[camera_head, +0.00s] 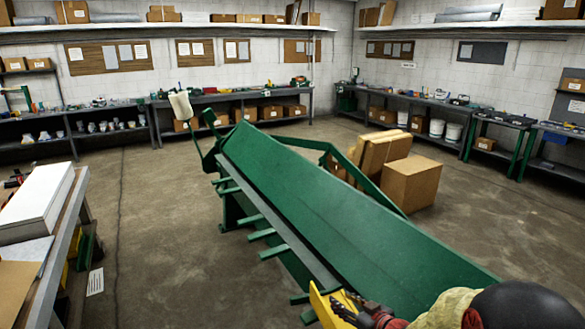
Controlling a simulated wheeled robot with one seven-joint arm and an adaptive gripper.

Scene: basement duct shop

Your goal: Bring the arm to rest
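The task names no object besides my arm. Part of my arm shows at the bottom right corner, with a rounded black part and a patterned yellow and red part beside it. My gripper (347,308) appears as a small dark shape at the bottom edge, left of these parts. It is next to a yellow piece (321,309) by the near end of the long green sheet-metal machine (300,195). I cannot tell whether the gripper touches the yellow piece or holds it. Its fingers are too small and cut off to read.
The green machine fills the middle. Cardboard boxes (411,184) stand behind it on the right. A bench with a white stack (36,203) is at the left edge. Workbenches (232,97) line the walls. Concrete floor (150,240) is clear between the left bench and the machine.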

